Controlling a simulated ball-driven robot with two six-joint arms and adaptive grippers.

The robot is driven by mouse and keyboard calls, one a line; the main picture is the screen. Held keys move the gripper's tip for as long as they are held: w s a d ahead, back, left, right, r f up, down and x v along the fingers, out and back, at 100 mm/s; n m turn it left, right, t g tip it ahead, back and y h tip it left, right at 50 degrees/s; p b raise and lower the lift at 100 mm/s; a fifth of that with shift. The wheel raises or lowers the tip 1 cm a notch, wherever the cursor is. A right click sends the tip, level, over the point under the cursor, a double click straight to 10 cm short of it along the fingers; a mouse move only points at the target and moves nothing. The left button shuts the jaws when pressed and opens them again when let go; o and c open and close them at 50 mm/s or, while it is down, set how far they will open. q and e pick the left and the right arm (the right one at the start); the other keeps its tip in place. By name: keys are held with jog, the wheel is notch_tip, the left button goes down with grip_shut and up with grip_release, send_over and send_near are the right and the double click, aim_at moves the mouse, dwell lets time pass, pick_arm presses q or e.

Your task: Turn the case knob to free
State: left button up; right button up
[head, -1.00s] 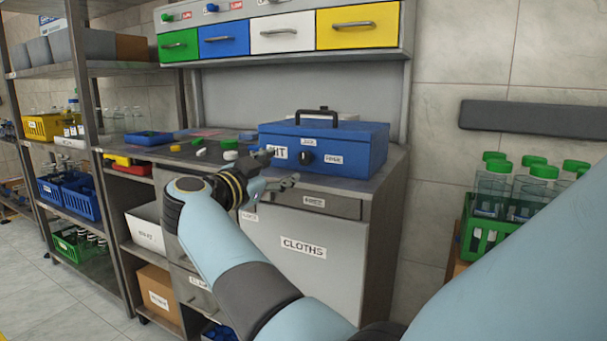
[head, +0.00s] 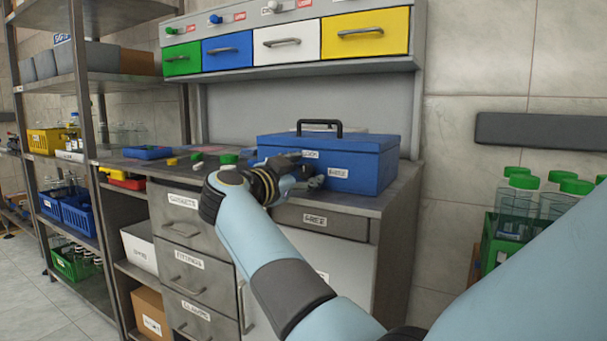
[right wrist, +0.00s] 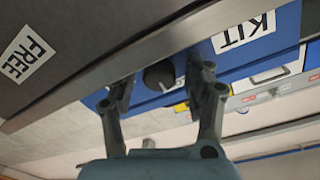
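The blue case (head: 370,165) with a black handle stands shut on the grey workbench. Its black knob (right wrist: 160,75) shows in the right wrist view on the case's front face; in the head view my right gripper hides it. My right gripper (head: 305,178) is at the case front. In the right wrist view my right gripper (right wrist: 158,88) is open, one finger on each side of the knob, with gaps between fingers and knob. Contact is not visible. A white label (head: 339,173) lies right of the gripper on the case, too small to read surely. My left gripper is not in view.
A grey drawer with a FREE label (right wrist: 27,57) sits under the bench top. Green caps (head: 229,159) and a blue tray (head: 148,152) lie on the bench to the left. Coloured drawers (head: 283,42) hang above. A green rack of tubes (head: 495,250) stands at the right.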

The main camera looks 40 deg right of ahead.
grip_shut()
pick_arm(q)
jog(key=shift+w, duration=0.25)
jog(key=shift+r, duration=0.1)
